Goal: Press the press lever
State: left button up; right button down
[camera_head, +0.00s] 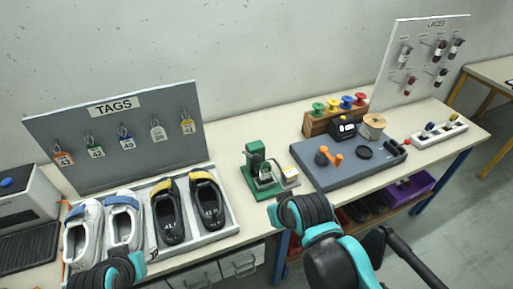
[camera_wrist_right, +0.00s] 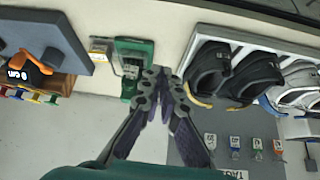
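The green press (camera_head: 257,165) stands on the table in the head view, between the shoe tray and the grey work mat. A black part, which may be its lever, shows at its front, but I cannot make out the lever clearly. In the right wrist view the press (camera_wrist_right: 130,65) appears upside down, just beyond my right gripper's fingertips. My right gripper (camera_wrist_right: 161,80) has its tips together and nothing visible between them; I cannot tell whether it touches the press. In the head view only my arm links show at the bottom, and my left gripper's fingers are out of sight.
A tray (camera_head: 222,234) with white and black shoes is left of the press, before the TAGS board (camera_head: 60,135). A grey mat (camera_head: 330,180) with an orange-handled tool is to the right, near colored spools (camera_head: 333,103). The LACES board (camera_head: 398,75) stands at back right.

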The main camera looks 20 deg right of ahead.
jog(key=w+d+r+g+p, duration=0.1)
jog(key=w+d+r+p, duration=0.1)
jog(key=w+r+p, duration=0.4)
jog(key=w+d+r+g+y+p, duration=0.1)
jog(key=w+d+r+p, duration=0.1)
jog(key=w+r+p, duration=0.5)
jog(key=w+r, duration=0.4)
jog(key=shift+w+d+r+y, duration=0.15)
jog(key=shift+w+d+y, duration=0.05)
jog(key=shift+d+y, duration=0.1)
jog(key=shift+a, duration=0.1)
jog(key=b, duration=0.2)
send_over(259, 156)
jog(key=w, duration=0.2)
notch_tip(259, 156, down, 9)
jog(key=shift+s+f, duration=0.3)
jog(key=shift+f, duration=0.35)
jog(key=shift+s+f, duration=0.35)
jog(key=shift+f, duration=0.25)
jog(key=shift+s+f, duration=0.3)
jog(key=shift+f, duration=0.35)
jog(key=shift+s, duration=0.1)
